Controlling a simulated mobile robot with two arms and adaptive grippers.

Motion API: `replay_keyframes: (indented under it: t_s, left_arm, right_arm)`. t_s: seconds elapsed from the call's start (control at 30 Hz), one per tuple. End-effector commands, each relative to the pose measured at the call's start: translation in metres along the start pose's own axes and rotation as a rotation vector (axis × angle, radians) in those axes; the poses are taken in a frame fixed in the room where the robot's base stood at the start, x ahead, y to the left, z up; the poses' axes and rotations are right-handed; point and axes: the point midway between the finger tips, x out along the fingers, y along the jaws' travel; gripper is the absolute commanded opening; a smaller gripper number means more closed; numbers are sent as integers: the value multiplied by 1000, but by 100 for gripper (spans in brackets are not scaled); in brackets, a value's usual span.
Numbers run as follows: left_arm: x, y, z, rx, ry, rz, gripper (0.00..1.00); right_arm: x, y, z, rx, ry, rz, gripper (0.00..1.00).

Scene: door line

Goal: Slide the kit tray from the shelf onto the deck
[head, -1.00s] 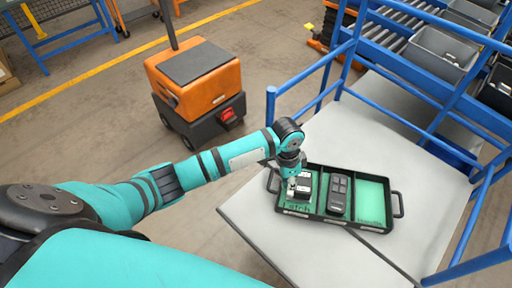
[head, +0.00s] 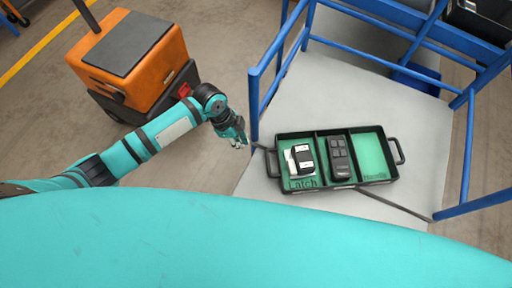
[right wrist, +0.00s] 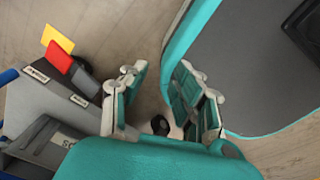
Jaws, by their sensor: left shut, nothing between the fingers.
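The black kit tray (head: 325,186) lies flat on a light grey surface (head: 300,90) edged by blue rails. Its left compartment, marked "Latch", holds a black-and-white part (head: 302,158). The middle one holds a dark part with buttons (head: 340,157). The right one (head: 368,153) shows bare green lining. My left gripper (head: 240,141) is shut and empty, up and left of the tray's left handle (head: 267,162) and apart from it. My right gripper (right wrist: 158,85) is open and empty in the right wrist view, away from the tray. I cannot tell which surface is shelf or deck.
Blue rails (head: 253,105) stand close to the right of my left gripper. An orange-and-black wheeled machine (head: 140,55) stands on the floor at upper left. In the right wrist view, grey bins (right wrist: 45,145) with red and yellow cards (right wrist: 58,57) lie at left.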

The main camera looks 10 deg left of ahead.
Motion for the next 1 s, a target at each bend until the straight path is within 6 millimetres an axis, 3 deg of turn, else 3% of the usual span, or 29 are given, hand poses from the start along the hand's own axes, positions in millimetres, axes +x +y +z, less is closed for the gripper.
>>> replay_keyframes:
  t_s: [0.1,0.27,0.5,1.0]
  left_arm:
    - [29,1,0,-3,0,4,0]
    - [58,1,-3,-1,1,3,0]
    - [64,0,-33,0,-1,0,0]
    - [67,0,-42,0,0,0,0]
  right_arm:
    - [1,2,1,-1,-1,3,29]
    - [2,2,-2,-1,4,3,29]
    - [-6,-3,-11,-1,17,-4,29]
    - [-6,-9,-12,-1,17,-11,29]
